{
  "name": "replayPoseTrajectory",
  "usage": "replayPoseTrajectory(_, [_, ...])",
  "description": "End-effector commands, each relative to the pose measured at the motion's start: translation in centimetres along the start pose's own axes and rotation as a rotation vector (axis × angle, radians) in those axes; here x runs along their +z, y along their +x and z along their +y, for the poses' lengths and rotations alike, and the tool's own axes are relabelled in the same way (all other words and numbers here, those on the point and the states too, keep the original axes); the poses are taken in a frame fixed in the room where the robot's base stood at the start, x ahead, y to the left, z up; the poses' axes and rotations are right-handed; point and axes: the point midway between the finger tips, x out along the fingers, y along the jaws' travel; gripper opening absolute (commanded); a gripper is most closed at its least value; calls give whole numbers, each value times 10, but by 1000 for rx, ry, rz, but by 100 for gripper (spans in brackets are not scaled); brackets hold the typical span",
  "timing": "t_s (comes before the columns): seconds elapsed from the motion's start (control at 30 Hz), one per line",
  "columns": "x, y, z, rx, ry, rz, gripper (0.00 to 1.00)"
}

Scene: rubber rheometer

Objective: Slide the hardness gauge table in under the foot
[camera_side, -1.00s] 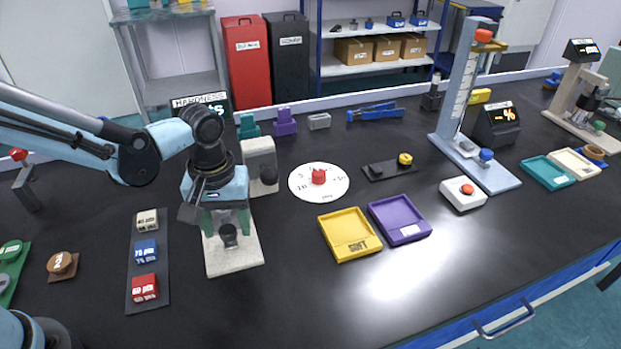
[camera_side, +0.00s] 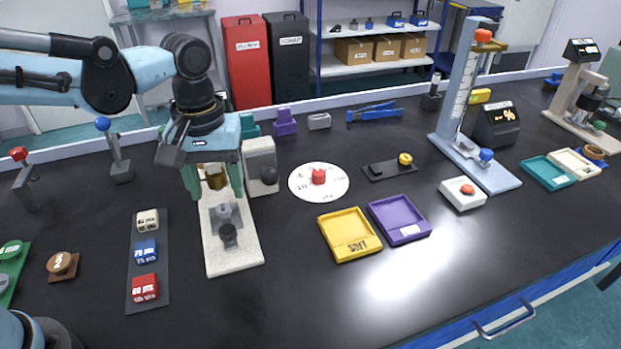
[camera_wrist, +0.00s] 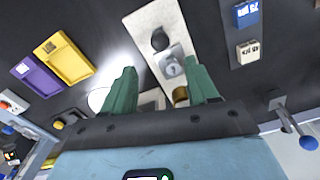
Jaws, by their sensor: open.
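The hardness gauge is a pale stand with a long white base (camera_side: 238,262) and a boxy upright (camera_side: 261,160). Its small grey table (camera_side: 224,212) sits on the base, with a dark round knob (camera_side: 228,236) at its front end. In the wrist view the grey table (camera_wrist: 171,68) lies between the knob (camera_wrist: 160,40) and a brass cylinder (camera_wrist: 180,95), which looks like the foot. The brass part (camera_side: 215,177) is partly hidden by my gripper in the side view. My gripper (camera_side: 213,190) is open and empty, its green fingers raised above the base, behind the knob.
A dark strip with white, blue (camera_side: 146,251) and red blocks lies left of the gauge. A blue-knobbed lever (camera_side: 120,165) stands behind left. A white dial (camera_side: 335,188) and yellow (camera_side: 351,250) and purple (camera_side: 415,234) trays lie right. The bench front is clear.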

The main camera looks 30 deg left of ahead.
Motion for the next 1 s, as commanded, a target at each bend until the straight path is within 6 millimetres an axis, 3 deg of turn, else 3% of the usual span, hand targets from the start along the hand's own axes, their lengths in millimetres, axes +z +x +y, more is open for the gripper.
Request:
replayPoseTrajectory(0.3, [0,-27,0,0,0,0,58])
replayPoseTrajectory(0.7, [1,-29,-1,2,7,5,58])
replayPoseTrajectory(1.0, [30,-27,-15,59,263,194,58])
